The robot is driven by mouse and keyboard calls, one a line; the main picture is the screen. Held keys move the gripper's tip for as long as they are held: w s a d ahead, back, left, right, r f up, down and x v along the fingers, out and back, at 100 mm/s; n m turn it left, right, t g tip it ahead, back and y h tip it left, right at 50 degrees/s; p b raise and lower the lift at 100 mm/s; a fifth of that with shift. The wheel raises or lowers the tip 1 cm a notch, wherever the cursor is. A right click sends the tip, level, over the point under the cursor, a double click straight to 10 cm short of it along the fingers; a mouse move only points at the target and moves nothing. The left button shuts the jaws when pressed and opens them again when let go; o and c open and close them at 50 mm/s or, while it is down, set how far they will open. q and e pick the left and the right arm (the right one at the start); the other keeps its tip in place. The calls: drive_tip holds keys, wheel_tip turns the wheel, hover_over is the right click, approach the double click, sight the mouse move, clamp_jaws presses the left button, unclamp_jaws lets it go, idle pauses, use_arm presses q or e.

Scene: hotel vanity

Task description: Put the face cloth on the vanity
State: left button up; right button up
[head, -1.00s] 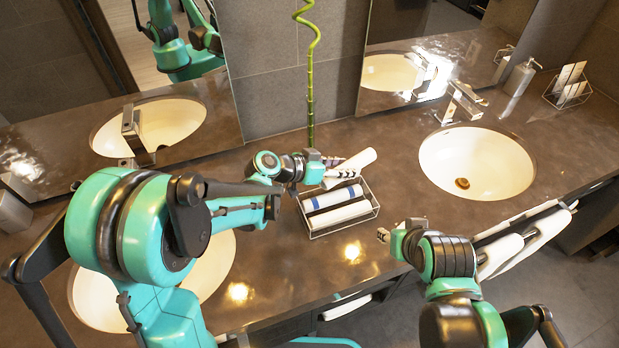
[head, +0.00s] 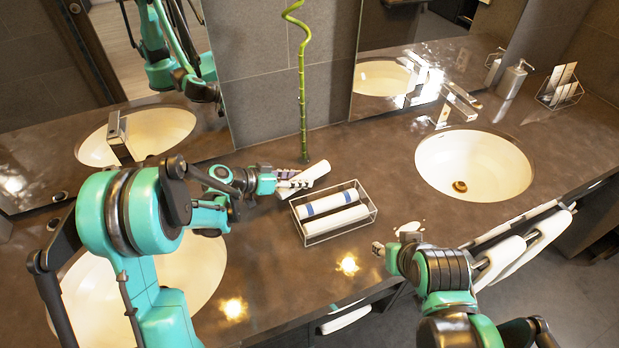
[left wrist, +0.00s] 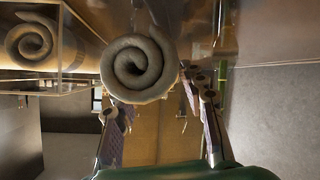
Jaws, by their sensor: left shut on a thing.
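My left gripper (head: 291,183) is shut on a white rolled face cloth (head: 315,173), just left of and behind the wire basket (head: 333,233). In the left wrist view the cloth's spiral end (left wrist: 139,68) shows at the fingertips. I cannot tell whether the cloth touches the dark vanity top (head: 270,265) or hangs just above it. The basket holds two more white rolls (head: 335,219), at least one with a blue band. My right gripper (head: 380,248) is over the front of the counter, right of the basket; its fingers are too small to read.
A green spiral bamboo stalk (head: 302,90) stands behind the cloth, near the wall. A sink (head: 475,165) with a faucet lies to the right, another sink (head: 190,265) under my left arm. A soap dispenser (head: 513,78) and small rack (head: 560,90) stand far right. The counter between basket and right sink is clear.

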use_arm(q)
drive_tip(key=shift+f, duration=0.75)
drive_tip(key=shift+d, duration=0.1)
drive_tip(key=shift+f+b, duration=0.2)
drive_tip(key=shift+b, duration=0.15)
drive_tip(key=o, duration=1.1)
drive_tip(key=shift+r, duration=0.1)
drive_tip(key=shift+o, duration=0.2)
